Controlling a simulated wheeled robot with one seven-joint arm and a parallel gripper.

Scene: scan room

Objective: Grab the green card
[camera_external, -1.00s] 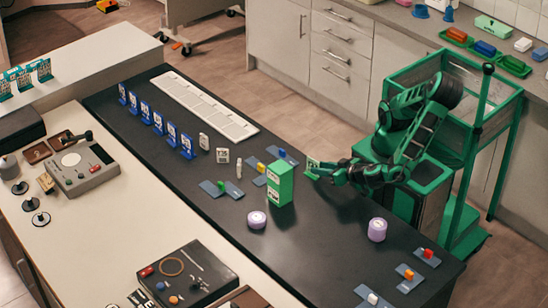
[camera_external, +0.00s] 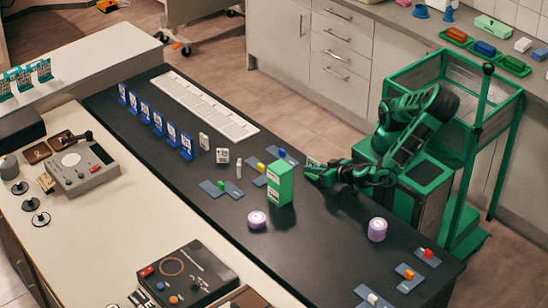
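My gripper (camera_external: 312,169) is low over the dark tabletop, pointing left, just right of an upright green box (camera_external: 280,184) with pale markings. A small pale, green-edged patch shows at its tip; I cannot tell whether this is a card or part of the gripper. Whether the fingers are open or shut is too small to see. Teal-green cards (camera_external: 44,70) stand in holders on the white ledge at the far left, well away from my gripper. No other green card is clear in this view.
Blue card stands (camera_external: 159,123) form a row on the dark table (camera_external: 330,240). Grey plates with small coloured blocks (camera_external: 221,189) lie around. A green-framed cart (camera_external: 500,110) stands behind.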

